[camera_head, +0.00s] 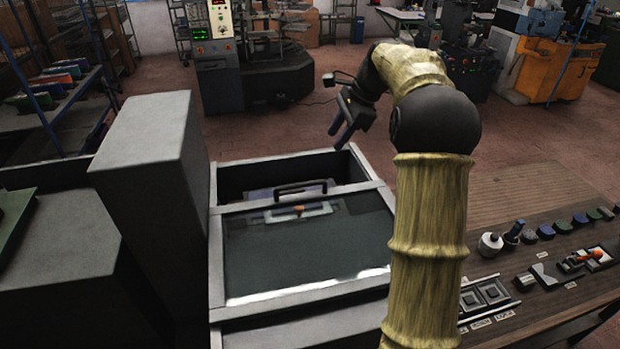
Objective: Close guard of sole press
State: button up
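The sole press stands in the lower middle of the view as a grey frame (215,275). Its guard (300,250) is a dark glassy panel with a black bar handle (300,187) along its far edge. The panel covers the near part of the frame's top, and an open gap shows beyond the handle. A pale plate with a small orange-brown spot shows at the panel, below the handle. My gripper (340,125) is in the air above and beyond the frame's far right corner, apart from the handle. Its fingers look dark and overlap, so its opening is unclear.
A tall grey cabinet (155,180) stands close on the left of the press. A wooden bench (520,190) with tools, a white bottle (490,244) and small parts lies on the right. Open floor (270,128) lies beyond the press, with machines farther back.

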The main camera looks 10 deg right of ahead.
aim_at(309, 183)
jog(key=p+x, duration=0.3)
jog(key=x, duration=1.3)
jog(key=shift+a+f+p, duration=0.15)
jog(key=shift+f+p, duration=0.2)
jog(key=shift+f, duration=0.05)
grip_shut()
